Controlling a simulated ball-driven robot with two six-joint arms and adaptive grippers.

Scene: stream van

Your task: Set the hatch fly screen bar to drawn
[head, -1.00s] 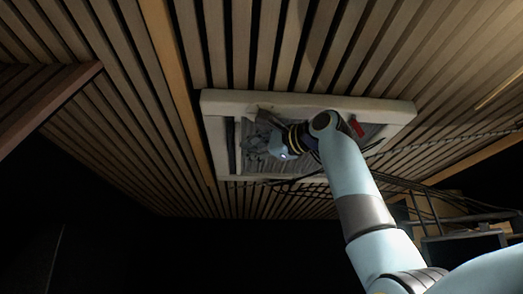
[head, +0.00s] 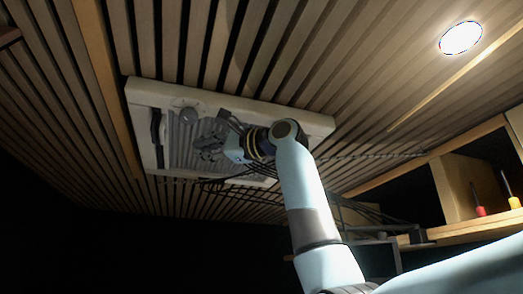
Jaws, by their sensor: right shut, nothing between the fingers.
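The roof hatch (head: 285,115) is a pale rectangular frame set in the slatted ceiling, left of the middle of the head view. Grey pleated screen (head: 182,153) shows inside its left part. A dark upright bar (head: 156,128) lies along the inner left side; I cannot tell surely whether it is the fly screen bar. My left gripper is out of view.
Dark cables or thin rods (head: 240,183) cross below the hatch. A wooden shelf (head: 470,222) with a red-based (head: 480,211) and a yellow-based item (head: 514,202) stands at the right. A round ceiling lamp (head: 460,38) glows at upper right.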

